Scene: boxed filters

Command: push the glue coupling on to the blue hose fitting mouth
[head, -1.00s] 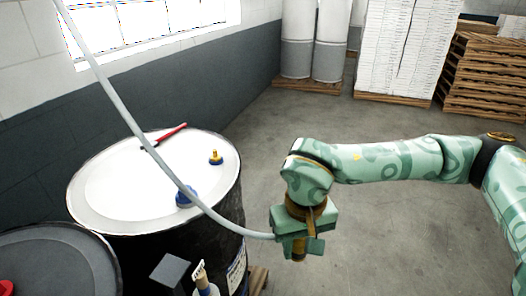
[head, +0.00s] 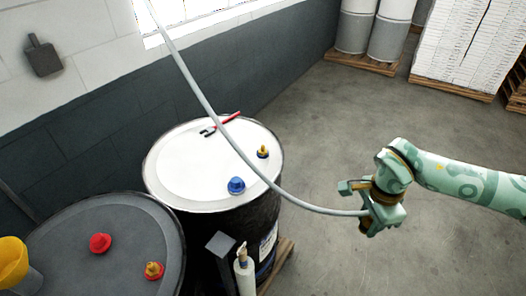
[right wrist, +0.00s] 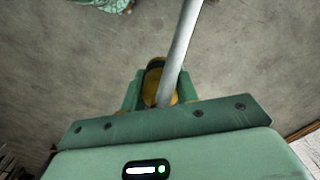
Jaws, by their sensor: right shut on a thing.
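My right gripper (head: 364,212) is shut on the yellow-brown coupling at the end of a grey hose, right of the white-topped drum. The coupling (right wrist: 153,80) shows between the fingers in the right wrist view, with the grey hose (right wrist: 180,50) running up from it. In the head view the hose (head: 215,115) sags across the drum from the upper left. A blue fitting (head: 236,186) sits on the front of the drum top, apart from the gripper. A smaller yellow fitting with a dark blue base (head: 262,152) stands behind it. My left gripper is not in view.
A red-handled tool (head: 228,120) lies on the white drum lid (head: 185,165). A dark drum (head: 70,215) at left bears a red cap (head: 100,243), a red-and-yellow fitting (head: 153,270) and a yellow funnel (head: 12,262). A pump bottle (head: 245,275) stands in front.

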